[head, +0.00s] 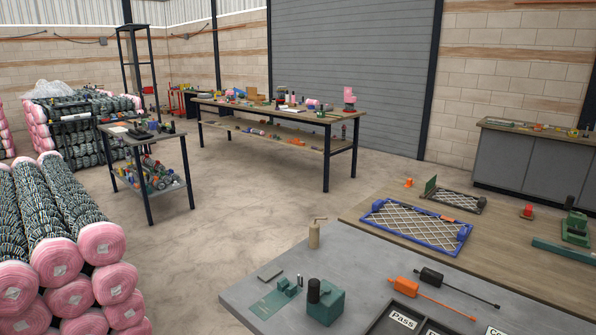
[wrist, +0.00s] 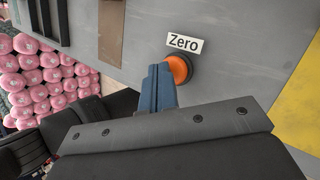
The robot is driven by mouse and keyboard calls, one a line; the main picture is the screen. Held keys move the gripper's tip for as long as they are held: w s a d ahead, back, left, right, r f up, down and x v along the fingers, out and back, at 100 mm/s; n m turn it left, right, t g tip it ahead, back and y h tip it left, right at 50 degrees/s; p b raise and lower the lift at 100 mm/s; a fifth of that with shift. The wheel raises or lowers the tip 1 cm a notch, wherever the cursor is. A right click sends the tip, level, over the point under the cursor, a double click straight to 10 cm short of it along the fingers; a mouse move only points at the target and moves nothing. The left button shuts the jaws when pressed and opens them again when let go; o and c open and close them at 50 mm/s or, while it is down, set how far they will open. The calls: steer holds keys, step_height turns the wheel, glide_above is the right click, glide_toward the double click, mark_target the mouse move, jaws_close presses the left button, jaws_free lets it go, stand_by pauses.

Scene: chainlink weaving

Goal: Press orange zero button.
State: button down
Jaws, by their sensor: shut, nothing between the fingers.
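The orange zero button (wrist: 180,69) shows in the wrist view on a grey surface, set in a dark ring. A white label (wrist: 184,42) reading "Zero" lies just above it. My gripper (wrist: 160,70) is shut and empty, with its blue-grey fingers together. Its fingertips are just left of the button in the picture and overlap its left edge. I cannot tell whether they touch it. The head view shows neither the button nor my gripper.
In the wrist view, a yellow patch (wrist: 300,105) lies right of the button.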

steer(key=shift+r, duration=2.85)
